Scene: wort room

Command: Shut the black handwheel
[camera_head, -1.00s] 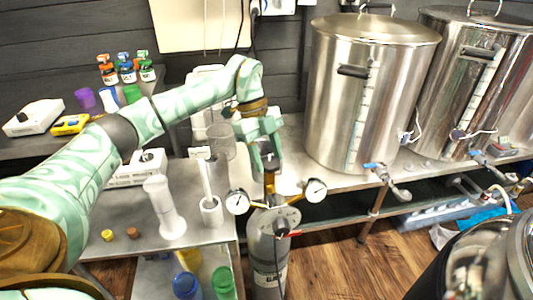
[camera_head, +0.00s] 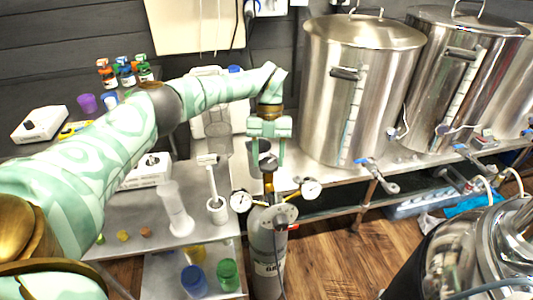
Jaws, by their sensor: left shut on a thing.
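The black handwheel (camera_head: 268,163) sits on top of the brass valve of a grey gas cylinder (camera_head: 266,242), near the middle of the view. My left gripper (camera_head: 268,160) reaches down over it from above. Its two green fingers stand on either side of the handwheel and are shut on it. The fingers partly hide the handwheel's sides. My right gripper is not in view.
Two round gauges, left (camera_head: 241,201) and right (camera_head: 311,190), stick out beside the valve. A steel bench (camera_head: 190,217) with a white cylinder (camera_head: 174,210) is to the left. Large steel kettles (camera_head: 362,90) stand close on the right.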

